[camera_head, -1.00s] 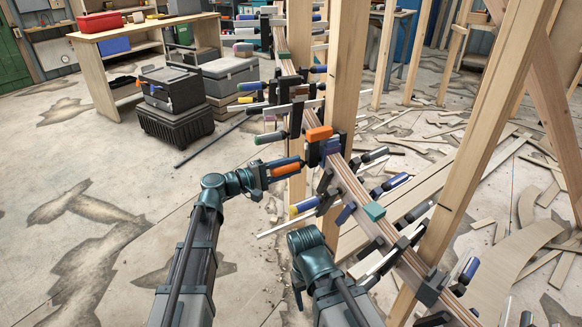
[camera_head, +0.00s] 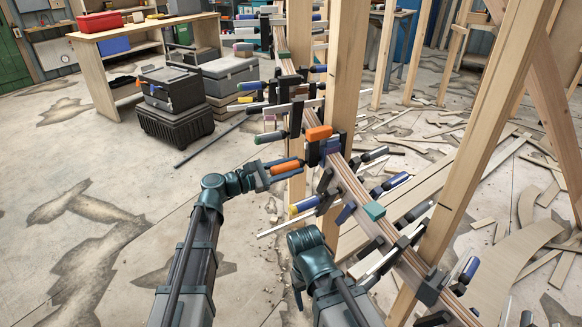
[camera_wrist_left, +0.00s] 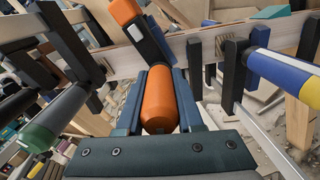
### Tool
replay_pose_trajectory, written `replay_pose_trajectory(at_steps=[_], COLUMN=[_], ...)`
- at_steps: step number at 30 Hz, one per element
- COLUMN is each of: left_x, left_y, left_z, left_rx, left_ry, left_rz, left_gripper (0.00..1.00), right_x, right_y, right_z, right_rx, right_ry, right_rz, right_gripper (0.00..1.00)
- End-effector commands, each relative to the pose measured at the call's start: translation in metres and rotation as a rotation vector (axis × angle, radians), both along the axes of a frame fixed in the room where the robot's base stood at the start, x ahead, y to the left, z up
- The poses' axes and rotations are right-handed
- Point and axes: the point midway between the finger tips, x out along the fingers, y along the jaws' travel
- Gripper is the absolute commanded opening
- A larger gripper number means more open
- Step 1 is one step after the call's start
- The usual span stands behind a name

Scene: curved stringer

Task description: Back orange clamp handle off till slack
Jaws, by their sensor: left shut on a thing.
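The orange clamp handle (camera_head: 285,168) points left from a clamp on the curved stringer (camera_head: 352,186). My left gripper (camera_head: 281,170) is shut around this handle. In the left wrist view the orange handle (camera_wrist_left: 160,100) lies between the two dark blue fingers. Beyond it, the clamp's bar with an orange end (camera_wrist_left: 128,14) leans over the stringer's edge. The clamp's screw and pad are mostly hidden, so I cannot tell how tight it is. My right arm shows at the bottom middle of the head view, and its gripper is hidden or out of frame.
Other clamps crowd the stringer on both sides; a green-tipped handle (camera_wrist_left: 58,120) and a blue-and-yellow one (camera_wrist_left: 285,70) flank my left gripper. Upright wooden posts (camera_head: 345,70) stand close behind. Black cases (camera_head: 175,110) stand on the floor, which is open at left.

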Motion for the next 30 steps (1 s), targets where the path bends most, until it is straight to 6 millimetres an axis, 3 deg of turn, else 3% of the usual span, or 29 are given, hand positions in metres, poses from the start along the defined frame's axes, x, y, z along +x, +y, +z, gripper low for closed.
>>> replay_pose_trajectory(at_steps=[12, 30], left_x=[-0.0007, -0.0008], left_y=[-0.0003, -0.0004], left_z=[-0.0011, -0.0013], left_rx=[-0.092, -0.112], left_ry=[0.197, 0.24], left_rz=[-0.001, -0.002], left_gripper=[0.0, 0.0], right_x=[0.0, 0.0], right_y=[0.0, -0.0001], right_z=[-0.0004, -0.0005], right_rx=[0.0, 0.0], right_ry=[0.0, 0.0], right_rz=[0.0, 0.0], right_gripper=[0.7, 0.7])
